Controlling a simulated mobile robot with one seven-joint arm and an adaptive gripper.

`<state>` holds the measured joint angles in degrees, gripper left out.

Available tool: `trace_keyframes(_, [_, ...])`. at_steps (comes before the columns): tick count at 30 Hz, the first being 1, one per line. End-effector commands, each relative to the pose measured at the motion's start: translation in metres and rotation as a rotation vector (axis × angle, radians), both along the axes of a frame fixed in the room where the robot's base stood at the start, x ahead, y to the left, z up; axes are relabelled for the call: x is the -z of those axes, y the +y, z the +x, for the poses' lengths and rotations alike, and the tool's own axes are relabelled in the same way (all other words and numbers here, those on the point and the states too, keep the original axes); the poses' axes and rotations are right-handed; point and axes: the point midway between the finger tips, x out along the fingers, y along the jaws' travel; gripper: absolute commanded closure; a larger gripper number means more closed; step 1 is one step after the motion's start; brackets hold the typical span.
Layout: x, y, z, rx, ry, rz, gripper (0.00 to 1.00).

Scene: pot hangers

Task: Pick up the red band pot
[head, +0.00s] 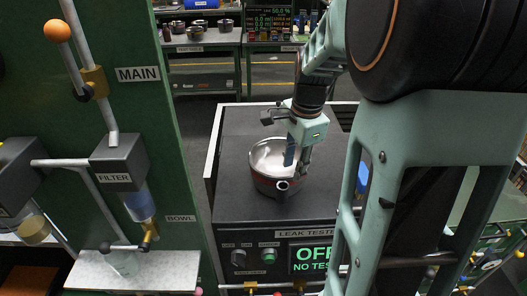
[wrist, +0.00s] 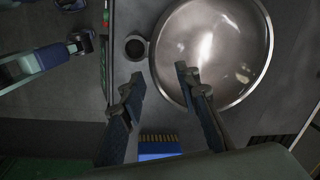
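The pot (head: 268,182) stands upright on the dark top of the leak tester, with a shiny metal inside and a dark outer side with a reddish band. A short dark round stub (head: 282,186) sticks out from its side toward the head camera. In the wrist view the pot (wrist: 215,45) is at the top right, its stub (wrist: 135,47) to its left. My gripper (head: 297,163) is open and empty over the pot's right side. In the wrist view my gripper's fingers (wrist: 160,72) straddle the pot's rim in the picture; their height against the rim is unclear.
The leak tester (head: 236,208) has buttons and a green display on its front. A green panel (head: 150,110) with pipes and a filter stands at the left. Several pots (head: 195,31) stand on a bench at the back. The tester top around the pot is largely clear.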

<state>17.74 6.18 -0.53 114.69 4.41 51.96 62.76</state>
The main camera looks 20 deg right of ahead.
Motion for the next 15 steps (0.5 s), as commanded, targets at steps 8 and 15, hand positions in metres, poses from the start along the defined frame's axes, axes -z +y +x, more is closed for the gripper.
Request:
trace_keyframes(8, [0.025, 0.000, 0.002, 0.001, 0.001, 0.000, 0.70])
trace_keyframes(15, [0.060, -0.001, 0.004, 0.000, 0.001, 0.000, 0.70])
